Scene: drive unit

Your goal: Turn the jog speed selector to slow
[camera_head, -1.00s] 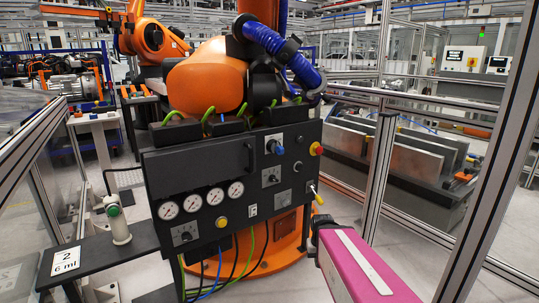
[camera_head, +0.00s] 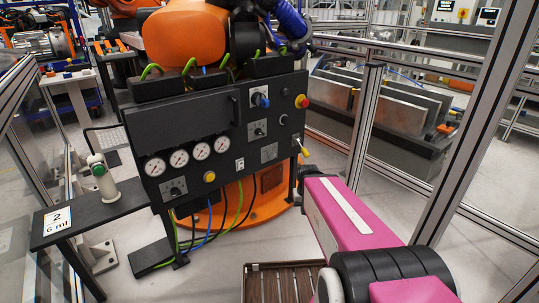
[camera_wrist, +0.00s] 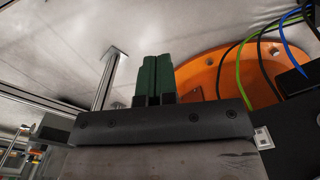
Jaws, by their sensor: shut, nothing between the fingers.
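The black control panel (camera_head: 215,130) stands upright ahead of me in the head view. It carries a blue-handled rotary switch (camera_head: 261,100), a black selector knob (camera_head: 257,131) on a grey plate below it, and another black knob (camera_head: 175,188) at lower left under the gauges. Their labels are too small to read, so I cannot tell which is the jog speed selector. In the wrist view, my gripper's green fingers (camera_wrist: 157,65) are together and empty, with floor and an orange base behind them. The fingers do not show in the head view.
A red button (camera_head: 302,101), a yellow-handled lever (camera_head: 303,149) and a row of gauges (camera_head: 200,150) are on the panel. A side shelf (camera_head: 95,209) holds a white-and-green device (camera_head: 101,178). Fence posts (camera_head: 366,130) stand close at right. Cables (camera_head: 225,215) hang below the panel.

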